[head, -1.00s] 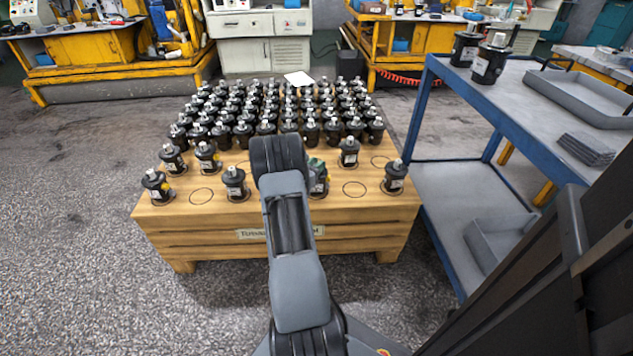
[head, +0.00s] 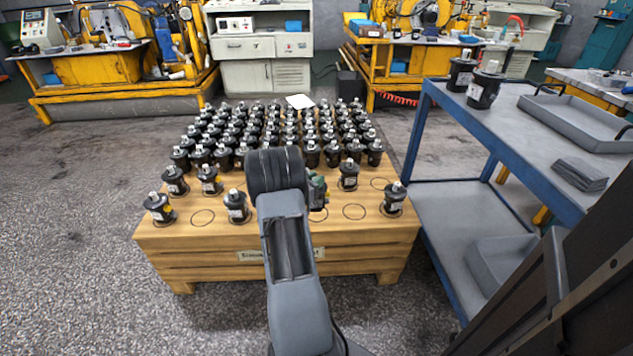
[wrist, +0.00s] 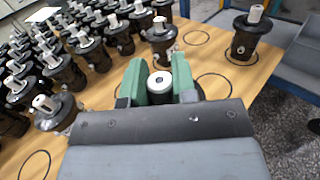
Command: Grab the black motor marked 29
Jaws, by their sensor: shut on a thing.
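Black motors with pale shafts stand on a wooden crate (head: 280,262), with several in front rows and a dense block behind. In the wrist view my gripper (wrist: 160,82) has green fingers shut around the pale shaft end of a motor (wrist: 160,84); its body is mostly hidden by the gripper. In the head view my arm covers most of the gripper, and its green part (head: 317,190) shows just right of the arm. I cannot read the number 29 on any motor. Other motors (wrist: 253,32) stand nearby at right.
A blue-framed trolley (head: 455,95) stands at the right with two motors (head: 485,85) and a grey tray (head: 578,115) on top. Empty marked circles (head: 354,211) show on the crate. Yellow workstations (head: 110,80) stand behind.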

